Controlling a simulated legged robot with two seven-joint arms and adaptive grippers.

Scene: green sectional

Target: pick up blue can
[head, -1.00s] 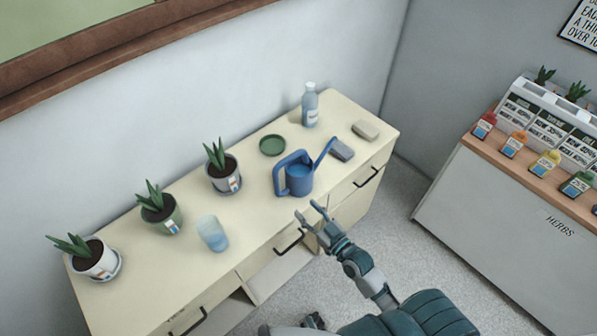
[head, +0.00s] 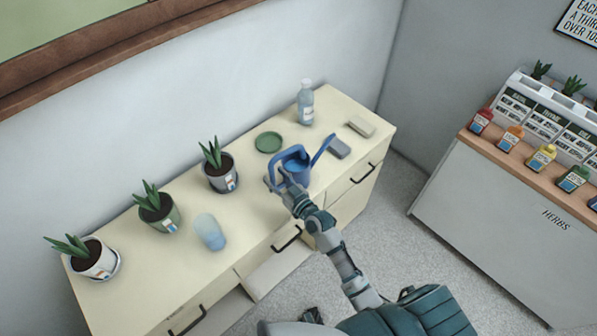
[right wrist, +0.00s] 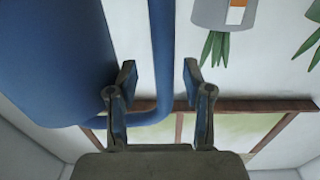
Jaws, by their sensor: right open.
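The blue can is a blue watering can (head: 297,173) with a looped handle on its left and a spout to the right. It stands upright on the cream cabinet. My right gripper (head: 277,180) is at its handle side and covers part of the can. In the right wrist view the open right gripper (right wrist: 160,80) has the can's handle (right wrist: 161,45) between its two fingers, with a gap on each side. The can's body (right wrist: 60,55) is left of the fingers there. A dark part at the bottom of the head view may be my left gripper (head: 312,316); its fingers are unclear.
On the cabinet (head: 250,235) are several potted plants (head: 221,172), a blue cup (head: 210,232), a green saucer (head: 268,142), a bottle (head: 306,104), a grey block (head: 339,148) and a beige block (head: 361,126). A cabinet drawer (head: 277,268) stands open below.

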